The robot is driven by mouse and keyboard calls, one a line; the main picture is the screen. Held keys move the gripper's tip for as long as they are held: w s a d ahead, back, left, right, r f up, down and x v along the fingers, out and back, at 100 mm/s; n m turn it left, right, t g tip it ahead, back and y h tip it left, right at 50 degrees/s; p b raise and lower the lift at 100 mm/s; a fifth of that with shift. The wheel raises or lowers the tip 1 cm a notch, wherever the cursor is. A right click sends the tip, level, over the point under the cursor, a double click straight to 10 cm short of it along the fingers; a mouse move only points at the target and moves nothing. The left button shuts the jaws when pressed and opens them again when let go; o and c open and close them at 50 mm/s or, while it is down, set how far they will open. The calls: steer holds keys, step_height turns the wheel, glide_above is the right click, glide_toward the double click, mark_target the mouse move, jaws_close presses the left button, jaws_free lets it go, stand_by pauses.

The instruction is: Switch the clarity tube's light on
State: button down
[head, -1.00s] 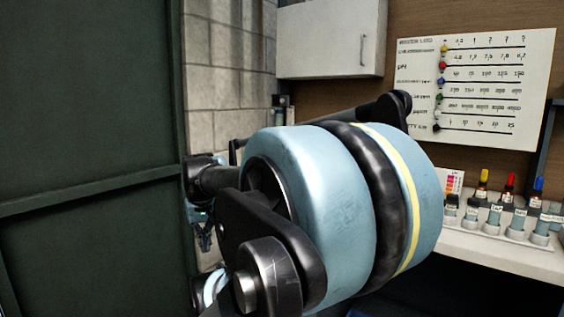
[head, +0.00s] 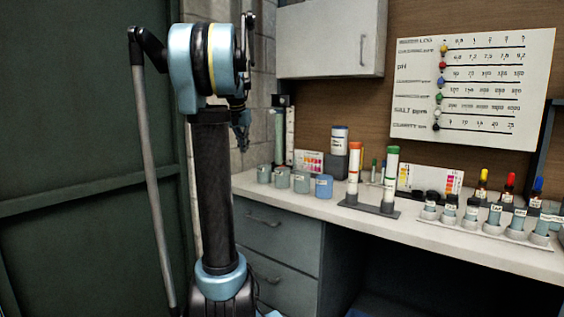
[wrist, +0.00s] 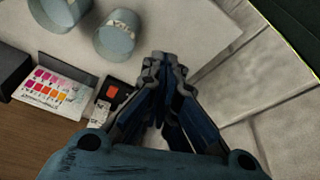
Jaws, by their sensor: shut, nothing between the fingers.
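The clarity tube (head: 280,140) stands upright at the back left corner of the bench in the head view, with a black top and a white scale strip beside it. My gripper (head: 241,143) is just left of it, pointing down, partly hidden by my arm. In the wrist view my gripper (wrist: 165,62) is shut and empty. A small black box with an orange-red switch (wrist: 112,91) lies left of the fingers, apart from them in the picture. It looks like the tube's base; I cannot tell the switch's position.
Several small labelled cups (head: 282,178) stand in front of the tube. A colour card (wrist: 52,87) is beside the black box. Test tubes in a stand (head: 370,207) and a bottle rack (head: 490,228) are farther right. The block wall (head: 225,60) is close behind my gripper.

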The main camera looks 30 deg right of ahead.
mark_target(279, 134)
steer(key=w+d+r+m+h, duration=0.15)
steer(key=w+d, duration=0.25)
steer(key=d, duration=0.7)
steer(key=w+d+r+m, duration=0.1)
steer(key=w+d+m, duration=0.25)
steer(key=d, duration=0.75)
steer(key=shift+n+g, duration=0.4)
steer(key=x, duration=0.4)
steer(key=a+x, duration=0.1)
steer(key=x, duration=0.6)
steer(key=shift+w+a+f, duration=0.1)
steer(key=shift+w+f, duration=0.05)
steer(key=shift+f, duration=1.2)
steer(key=shift+y, duration=0.25)
steer(key=shift+w+d+f+y, duration=0.1)
steer(key=shift+d+f+y, duration=0.25)
steer(key=shift+f+y, duration=0.05)
steer(key=shift+d+f, duration=0.15)
steer(key=shift+d, duration=0.1)
